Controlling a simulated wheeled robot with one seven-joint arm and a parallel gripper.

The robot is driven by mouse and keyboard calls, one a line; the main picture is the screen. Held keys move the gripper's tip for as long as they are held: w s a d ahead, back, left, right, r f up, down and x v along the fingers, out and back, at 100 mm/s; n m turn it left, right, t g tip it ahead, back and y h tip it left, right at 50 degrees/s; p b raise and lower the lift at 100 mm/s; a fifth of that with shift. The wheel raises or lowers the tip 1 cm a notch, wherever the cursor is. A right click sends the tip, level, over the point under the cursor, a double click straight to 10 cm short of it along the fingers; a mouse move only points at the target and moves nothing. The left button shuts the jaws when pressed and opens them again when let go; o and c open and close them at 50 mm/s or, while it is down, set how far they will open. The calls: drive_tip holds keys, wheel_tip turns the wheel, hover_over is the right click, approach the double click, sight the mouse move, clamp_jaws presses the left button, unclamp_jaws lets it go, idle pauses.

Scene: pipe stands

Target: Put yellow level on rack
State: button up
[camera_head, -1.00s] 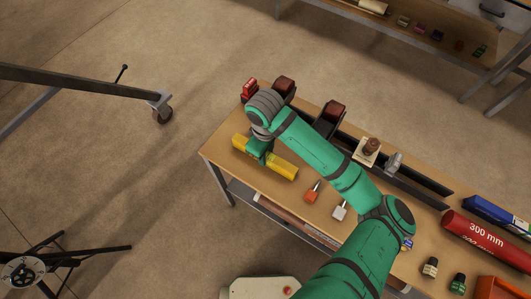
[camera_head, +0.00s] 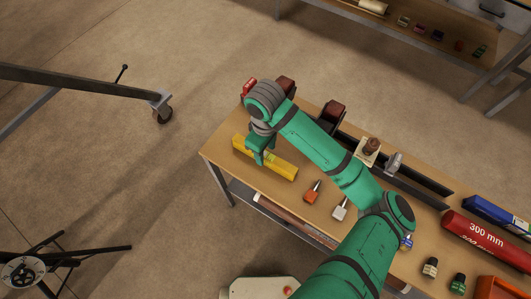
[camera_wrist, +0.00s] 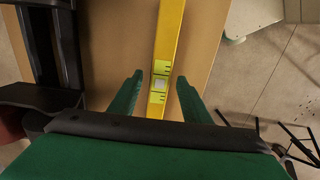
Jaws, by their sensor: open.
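The yellow level (camera_head: 279,165) lies flat on the wooden workbench near its left end, with its vial window showing in the wrist view (camera_wrist: 159,82). My gripper (camera_head: 258,158) is above the middle of the level, pointing down. In the wrist view my gripper's two green fingers (camera_wrist: 160,92) are spread apart, one on each side of the level, with a gap to it on both sides. Nothing is held. Part of the level is hidden behind the gripper in the head view. I cannot clearly make out which thing is the rack.
The workbench (camera_head: 221,161) also bears dark brown blocks (camera_head: 333,113) on a dark rail, an orange-handled tool (camera_head: 313,191), a pale-handled one (camera_head: 340,208) and a red 300 mm tube (camera_head: 487,238). Bare wood surrounds the level.

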sight(266, 154)
wheel_tip(266, 154, up, 8)
drive_tip(key=w+a+r+m+t+y, duration=0.2)
drive_tip(key=a+r+t+y, duration=0.15)
drive_tip(key=a, duration=0.55)
drive_tip(key=w+a+r+m+t+y, duration=0.25)
drive_tip(key=a+y, duration=0.25)
drive_tip(key=a, duration=0.4)
drive_tip(key=w+a+r+m+t+y, duration=0.2)
drive_tip(key=a+r+t+y, duration=0.15)
drive_tip(key=a, duration=0.55)
drive_tip(key=s+d+f+m+t+h, duration=0.7)
drive_tip(key=s+d+f+m+h, duration=0.2)
drive_tip(key=s+d+f, duration=0.45)
drive_tip(key=s+d+f+n+h, duration=0.1)
drive_tip(key=s+d+n, duration=0.1)
drive_tip(key=s+d, duration=0.4)
drive_tip(key=s+d+f+n+g+h, duration=0.1)
drive_tip(key=s+d, duration=0.5)
drive_tip(key=s, duration=0.8)
drive_tip(key=shift+d+f+n+h, duration=0.25)
drive_tip(key=shift+d+n+h, duration=0.1)
drive_tip(key=shift+n+h, duration=0.25)
